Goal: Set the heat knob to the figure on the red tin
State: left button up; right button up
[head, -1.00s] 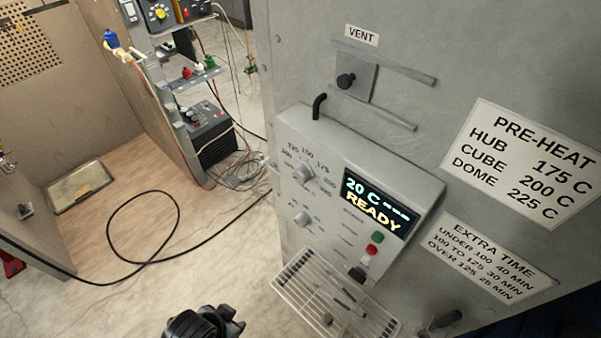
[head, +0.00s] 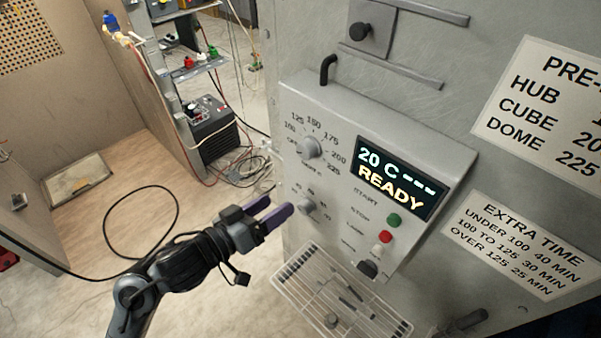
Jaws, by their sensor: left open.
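The heat knob (head: 309,148) is a round grey knob on the sloped control panel (head: 440,170), ringed by figures from OFF and 100 up to 225. I cannot make out exactly where it points. My left gripper (head: 280,207) has purple fingers, is open and empty, and is below and left of the heat knob, close to the lower knob (head: 306,208). I cannot make out a red tin or its figure. A small red item (head: 188,62) stands on a back shelf, and another red thing (head: 6,258) is cut off at the left edge. My right gripper is not in view.
The display (head: 400,178) reads 20 C and READY. Green (head: 394,220) and red (head: 385,237) buttons sit below it. A wire rack (head: 345,300) juts out under the panel. PRE-HEAT (head: 550,110) and EXTRA TIME (head: 520,245) signs are at right. A black cable loops on the floor.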

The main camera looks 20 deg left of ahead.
aim_at(302, 152)
pick_arm(q)
jog(key=w+a+r+m+t+b, duration=0.1)
jog(key=w+a+r+t+b, duration=0.15)
jog(key=r, duration=0.25)
jog(key=shift+g, duration=0.35)
jog(key=x, duration=1.1)
jog(key=shift+d+f, duration=0.15)
jog(key=shift+d, duration=0.05)
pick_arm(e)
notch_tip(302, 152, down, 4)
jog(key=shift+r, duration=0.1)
pick_arm(q)
jog(key=c, duration=1)
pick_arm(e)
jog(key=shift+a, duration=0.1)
